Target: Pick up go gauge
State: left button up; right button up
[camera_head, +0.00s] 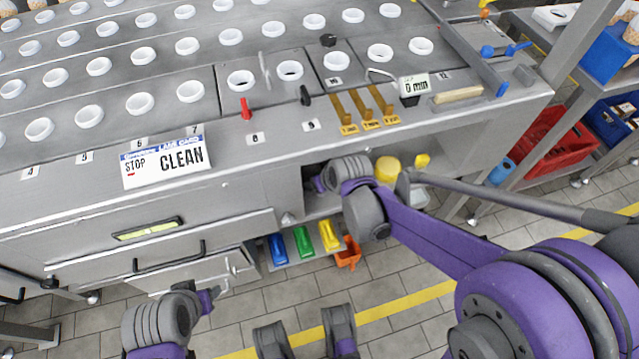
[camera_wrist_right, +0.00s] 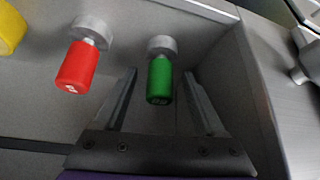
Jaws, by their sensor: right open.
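In the right wrist view, a gauge with a green handle (camera_wrist_right: 160,82) and a grey head points toward the camera. I take it as the go gauge; its lettering is too small to read. My right gripper (camera_wrist_right: 160,74) is open, with one finger on each side of the green handle and a visible gap on both sides. In the head view, the right wrist reaches under the worktop, and its fingers and the green gauge are hidden there. My left gripper (camera_head: 213,296) is low in front of the drawers; its fingers cannot be made out.
A red-handled gauge (camera_wrist_right: 78,66) is left of the green one, with a yellow piece (camera_wrist_right: 10,28) beyond. A grey wall (camera_wrist_right: 240,85) stands close on the right.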

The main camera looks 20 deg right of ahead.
grip_shut()
dwell(0.5)
jog(key=shift+s+d+r, duration=0.1)
jog(key=shift+s+r, duration=0.3)
jog(key=shift+r, duration=0.05)
jog(key=s+d+r+p, duration=0.3)
jog(key=s+r, duration=0.4)
jog(key=s, duration=0.6)
jog(key=shift+p, duration=0.8)
